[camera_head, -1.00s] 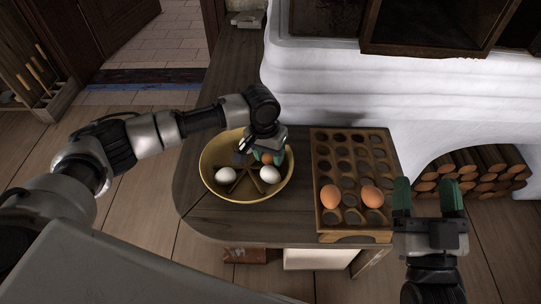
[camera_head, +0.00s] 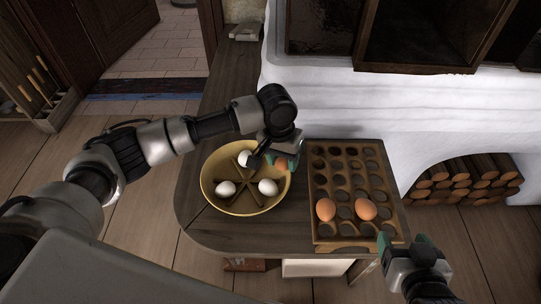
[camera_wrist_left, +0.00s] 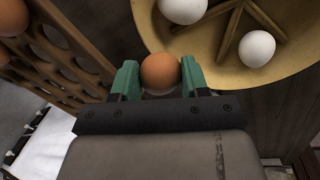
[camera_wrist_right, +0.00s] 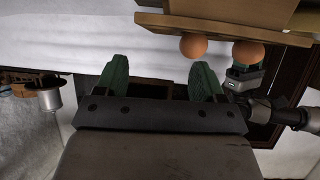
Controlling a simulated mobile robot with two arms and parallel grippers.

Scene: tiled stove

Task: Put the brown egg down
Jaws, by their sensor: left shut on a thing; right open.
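My left gripper (camera_wrist_left: 160,82) is shut on a brown egg (camera_wrist_left: 160,71), seen between its green fingers in the left wrist view. In the head view this egg (camera_head: 281,163) is held at the right rim of the yellow bowl (camera_head: 216,202). Three white eggs (camera_head: 226,188) lie in the bowl, between its wooden dividers. The wooden egg tray (camera_head: 313,225) stands to the right of the bowl, and two brown eggs (camera_head: 326,209) (camera_head: 366,209) sit in its front part. My right gripper (camera_head: 403,247) is open and empty at the tray's front right corner.
The bowl and tray stand on a dark wooden counter (camera_head: 225,228). A white stove wall (camera_head: 330,100) rises behind them. A firewood niche (camera_head: 455,180) lies at the right. A narrow strip of counter is free between bowl and tray.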

